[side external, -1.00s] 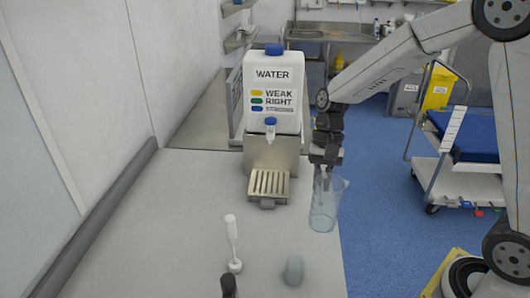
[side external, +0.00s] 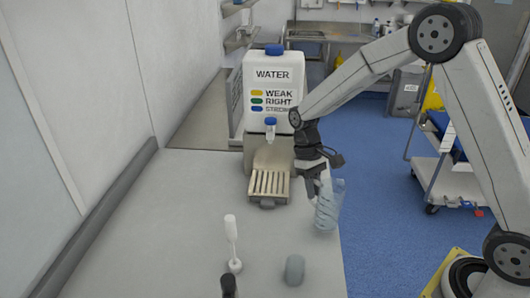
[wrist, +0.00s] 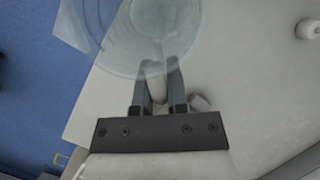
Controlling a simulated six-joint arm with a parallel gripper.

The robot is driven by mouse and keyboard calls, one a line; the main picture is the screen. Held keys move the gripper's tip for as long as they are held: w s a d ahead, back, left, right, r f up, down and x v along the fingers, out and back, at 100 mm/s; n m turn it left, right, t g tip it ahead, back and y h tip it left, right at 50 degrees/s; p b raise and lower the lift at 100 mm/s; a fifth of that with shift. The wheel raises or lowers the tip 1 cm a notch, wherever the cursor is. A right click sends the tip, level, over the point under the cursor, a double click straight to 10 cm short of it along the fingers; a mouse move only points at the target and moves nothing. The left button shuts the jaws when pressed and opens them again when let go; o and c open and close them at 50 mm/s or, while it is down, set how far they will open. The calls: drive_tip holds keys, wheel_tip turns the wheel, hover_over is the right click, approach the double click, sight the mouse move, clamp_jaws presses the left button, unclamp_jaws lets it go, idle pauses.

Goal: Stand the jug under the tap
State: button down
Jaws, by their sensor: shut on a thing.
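The clear bluish jug (side external: 329,207) is at the right edge of the table in the side view, slightly tilted. It also fills the top middle of the wrist view (wrist: 150,35). My gripper (side external: 314,189) is shut on the jug's handle side, at the jug's left; the wrist view shows the fingers (wrist: 157,85) around a pale part of it. I cannot tell whether the jug's base touches the table. The tap (side external: 270,132), with a blue top, is on the front of the white water container (side external: 272,85). A slatted drip tray (side external: 269,185) lies below the tap.
A white brush-like tool (side external: 232,240) stands at the front of the table, with a grey rounded object (side external: 294,269) and a dark object (side external: 229,286) nearby. The grey tabletop (side external: 165,220) is clear at left. A trolley (side external: 450,170) stands beyond the table's right edge.

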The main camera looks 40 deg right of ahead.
drive_tip(key=s+a+r+m+t+y, duration=0.1)
drive_tip(key=s+a+r+m, duration=0.1)
drive_tip(key=s+r+m, duration=0.1)
drive_tip(key=s+a+r+m+y, duration=0.1)
drive_tip(key=s+a+r+m, duration=0.2)
drive_tip(key=r+m, duration=0.3)
drive_tip(key=shift+r+t, duration=0.4)
drive_tip(key=shift+r, duration=0.6)
drive_tip(key=w+a+f, duration=0.1)
drive_tip(key=w+f, duration=0.8)
drive_tip(key=w, duration=0.4)
drive_tip(key=shift+a+f, duration=0.15)
drive_tip(key=shift+a, duration=0.2)
drive_tip(key=shift+w, duration=0.15)
drive_tip(key=shift+w+f, duration=0.15)
drive_tip(key=shift+f, duration=0.8)
drive_tip(key=shift+w+f, duration=0.1)
drive_tip(key=shift+f, duration=0.8)
